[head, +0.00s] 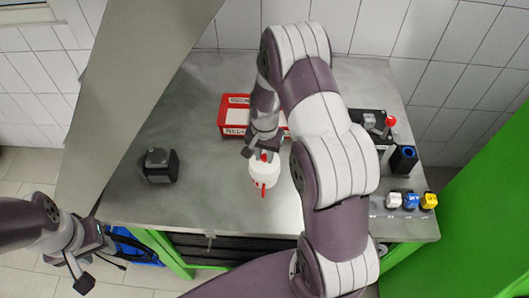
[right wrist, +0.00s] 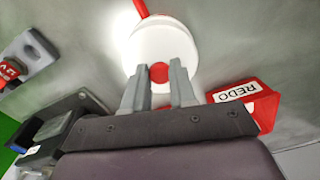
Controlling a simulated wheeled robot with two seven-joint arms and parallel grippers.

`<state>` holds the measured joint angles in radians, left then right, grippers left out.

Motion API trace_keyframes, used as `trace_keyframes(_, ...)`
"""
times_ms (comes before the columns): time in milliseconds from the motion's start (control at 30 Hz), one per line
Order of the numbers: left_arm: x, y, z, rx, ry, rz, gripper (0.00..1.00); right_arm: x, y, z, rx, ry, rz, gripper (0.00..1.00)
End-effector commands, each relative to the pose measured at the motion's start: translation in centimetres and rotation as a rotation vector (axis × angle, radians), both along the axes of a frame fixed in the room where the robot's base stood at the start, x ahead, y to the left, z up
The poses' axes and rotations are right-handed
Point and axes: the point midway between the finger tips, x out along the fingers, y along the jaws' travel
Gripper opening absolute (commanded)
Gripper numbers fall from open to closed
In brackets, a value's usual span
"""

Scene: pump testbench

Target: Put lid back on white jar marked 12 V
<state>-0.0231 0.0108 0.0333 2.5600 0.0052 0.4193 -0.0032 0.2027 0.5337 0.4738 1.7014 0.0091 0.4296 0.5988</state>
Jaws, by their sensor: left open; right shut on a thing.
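A white round jar (head: 263,176) stands on the metal bench near its front middle, with a red part sticking out from its front side. My right gripper (head: 262,152) is directly above it, shut on the red knob of a white lid (head: 263,158). In the right wrist view, the red knob (right wrist: 159,73) sits between the two fingertips, over the white disc of the lid (right wrist: 160,40). I cannot tell whether the lid rests on the jar or hovers just over it. No 12 V marking is readable on the jar. My left gripper (head: 84,270) is open and empty, off the bench at lower left.
A red REDO box (head: 233,116) stands just behind the jar. A black block (head: 159,165) is on the left. A black device with a red knob (head: 391,121), a dark blue-topped box (head: 404,158) and white, blue and yellow blocks (head: 411,200) line the right side.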

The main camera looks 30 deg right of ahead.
Motion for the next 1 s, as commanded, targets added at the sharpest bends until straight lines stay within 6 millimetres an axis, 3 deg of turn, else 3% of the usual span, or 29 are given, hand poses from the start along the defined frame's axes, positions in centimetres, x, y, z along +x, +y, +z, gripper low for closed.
trace_keyframes(833,0.00,0.00,0.08,0.000,0.000,0.000,0.43,-0.01,0.00,-0.18,0.000,0.000,0.000,0.06)
trace_keyframes(867,0.00,0.00,0.08,0.000,0.000,0.000,0.43,-0.01,0.00,-0.18,0.000,0.000,0.000,0.32)
trace_keyframes(900,0.00,0.00,0.08,0.000,0.000,0.000,0.43,-0.01,0.00,-0.18,0.000,0.000,0.000,0.45)
trace_keyframes(933,0.00,0.00,0.08,0.000,0.000,0.000,0.43,-0.01,0.00,-0.18,0.000,0.000,0.000,0.55)
trace_keyframes(1000,0.00,0.00,0.08,0.000,0.000,0.000,0.43,-0.01,0.00,-0.18,0.000,0.000,0.000,0.56)
